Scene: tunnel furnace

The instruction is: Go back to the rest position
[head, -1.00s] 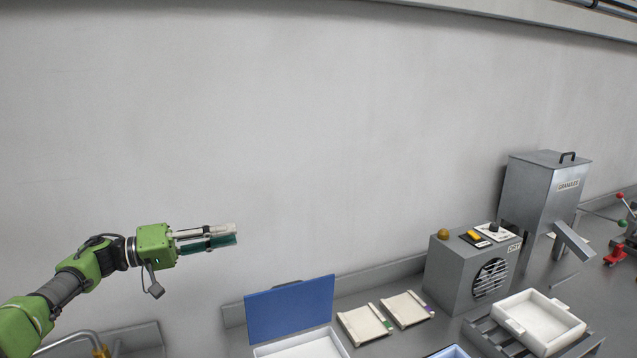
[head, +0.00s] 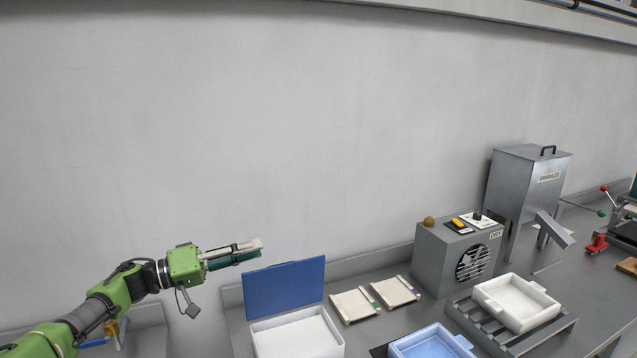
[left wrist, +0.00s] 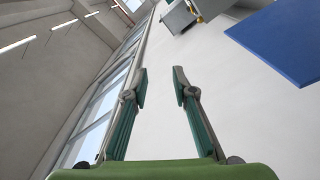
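My left gripper (head: 235,252) is raised in front of the grey wall at the left of the head view, pointing right. The left wrist view shows its two fingers apart (left wrist: 160,85) with nothing between them, so it is open and empty. It hangs in the air, and in the head view it appears just left of and above a blue lid (head: 284,286). The left wrist view also shows a blue panel (left wrist: 285,42) at the upper right. My right gripper is in neither view.
The counter holds a white box (head: 298,338) under the blue lid, two pale flat pieces (head: 355,304), a blue tray (head: 432,343), a grey dryer (head: 440,262), a white tray (head: 516,301) on a slatted rack, and a granules hopper (head: 525,190). Air before the wall is free.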

